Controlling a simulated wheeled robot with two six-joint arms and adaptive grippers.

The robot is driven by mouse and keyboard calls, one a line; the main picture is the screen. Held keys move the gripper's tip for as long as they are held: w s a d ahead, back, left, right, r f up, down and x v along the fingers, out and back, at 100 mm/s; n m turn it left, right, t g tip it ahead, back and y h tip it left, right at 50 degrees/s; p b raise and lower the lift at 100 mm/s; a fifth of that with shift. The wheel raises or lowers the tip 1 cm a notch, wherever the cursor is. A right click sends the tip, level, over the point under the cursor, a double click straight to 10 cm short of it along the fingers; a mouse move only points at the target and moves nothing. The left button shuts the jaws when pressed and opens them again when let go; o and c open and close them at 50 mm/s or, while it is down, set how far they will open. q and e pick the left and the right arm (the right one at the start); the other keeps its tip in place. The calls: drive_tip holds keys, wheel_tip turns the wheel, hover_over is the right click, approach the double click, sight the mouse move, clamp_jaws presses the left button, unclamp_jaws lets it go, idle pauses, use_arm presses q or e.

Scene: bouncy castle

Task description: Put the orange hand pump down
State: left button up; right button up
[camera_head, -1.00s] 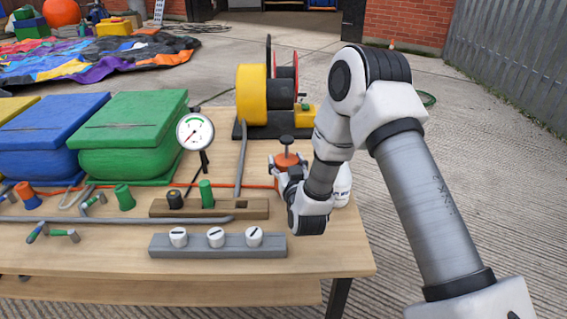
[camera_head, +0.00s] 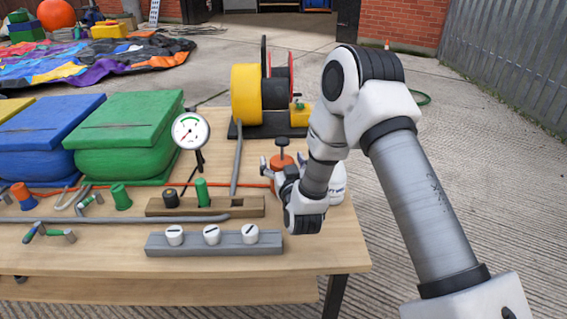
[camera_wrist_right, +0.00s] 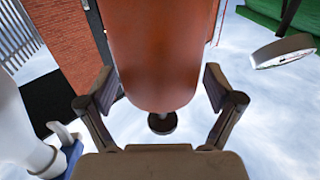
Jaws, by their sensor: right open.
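The orange hand pump (camera_head: 281,160) stands upright near the right end of the wooden table, its dark handle on top. In the right wrist view its orange body (camera_wrist_right: 155,50) fills the upper middle, with a round dark knob below it. My right gripper (camera_head: 277,167) is at the pump, fingers on either side of its body. In the wrist view the gripper (camera_wrist_right: 160,95) is open, with gaps between both fingers and the pump. The pump's base is partly hidden by my gripper. My left gripper is not in view.
A white bottle (camera_head: 337,182) stands just right of my wrist. A wooden block (camera_head: 235,207) and grey rail (camera_head: 215,243) lie in front. Green (camera_head: 125,130) and blue (camera_head: 40,135) bins stand left.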

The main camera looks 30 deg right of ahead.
drive_tip(key=p+v, duration=0.1)
drive_tip(key=v, duration=1.1)
drive_tip(key=shift+r, duration=0.25)
